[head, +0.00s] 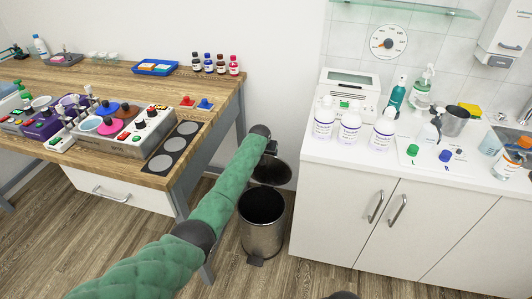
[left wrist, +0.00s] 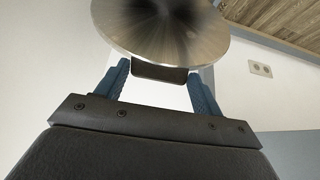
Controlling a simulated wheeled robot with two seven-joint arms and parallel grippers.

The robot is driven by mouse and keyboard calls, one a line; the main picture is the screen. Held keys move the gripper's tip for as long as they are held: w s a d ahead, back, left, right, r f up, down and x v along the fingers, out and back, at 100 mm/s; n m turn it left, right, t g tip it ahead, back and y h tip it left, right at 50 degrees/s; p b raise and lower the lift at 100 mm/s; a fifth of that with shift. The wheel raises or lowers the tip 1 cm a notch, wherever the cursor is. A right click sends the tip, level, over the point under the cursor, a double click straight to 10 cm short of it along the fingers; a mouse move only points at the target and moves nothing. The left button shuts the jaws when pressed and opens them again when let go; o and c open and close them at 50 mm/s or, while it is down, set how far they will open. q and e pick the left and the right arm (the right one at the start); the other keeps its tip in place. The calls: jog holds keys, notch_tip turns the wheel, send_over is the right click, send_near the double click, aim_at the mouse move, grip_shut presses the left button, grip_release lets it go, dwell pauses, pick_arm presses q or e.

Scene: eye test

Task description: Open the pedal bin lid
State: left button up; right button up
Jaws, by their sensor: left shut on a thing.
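The pedal bin (head: 261,228) is a metal cylinder on the floor between the wooden table and the white cabinet. Its dark inside shows from above, and its lid (head: 272,173) stands raised and tilted at the back of the rim. A dark pedal (head: 255,261) sticks out at the bin's foot. My left gripper (head: 271,148) is at the lid's upper edge, mostly hidden by my arm. In the left wrist view its blue fingers (left wrist: 160,76) are on either side of a dark tab at the edge of the round metal lid (left wrist: 150,30).
The wooden table (head: 217,98) with control boxes and bottles stands to the left; its leg is close to the bin. The white cabinet (head: 335,220) with bottles on top stands close on the right. The floor (head: 110,245) in front is clear.

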pick_arm(q)
jog(key=shift+s+f, duration=0.1)
jog(key=shift+f, duration=0.1)
jog(key=o, duration=1.4)
jog(key=shift+f, duration=0.1)
jog(key=shift+r, duration=0.25)
jog(key=v, duration=0.7)
jog(key=shift+s+r, duration=0.1)
jog(key=shift+r, duration=0.1)
